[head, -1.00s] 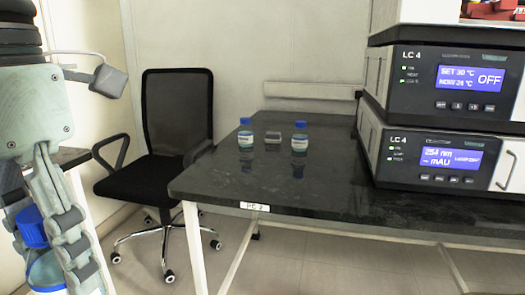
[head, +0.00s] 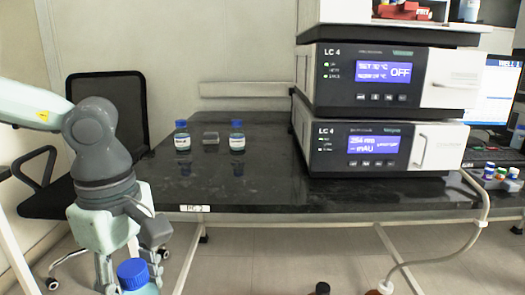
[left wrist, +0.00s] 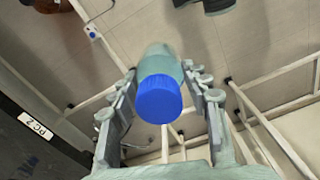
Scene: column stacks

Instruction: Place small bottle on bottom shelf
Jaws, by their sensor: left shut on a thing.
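My left gripper (head: 130,282) is shut on a bottle with a blue cap (head: 133,270) at the bottom left of the head view, in front of the dark bench. The bottle's lower part is cut off there. In the left wrist view the blue cap (left wrist: 159,99) faces the camera, and the pale, see-through bottle body (left wrist: 160,62) sits between both fingers. Floor shows beyond it. Two more small blue-capped bottles stand on the bench top, one on the left (head: 182,137) and one on the right (head: 237,137). I cannot make out a bottom shelf. My right gripper is not in view.
The black bench (head: 250,185) has clear room at its front. Stacked LC 4 instruments (head: 385,147) fill the bench's right part. A black chair (head: 108,100) is at the left. A dark-capped bottle (head: 322,288) shows at the bottom edge.

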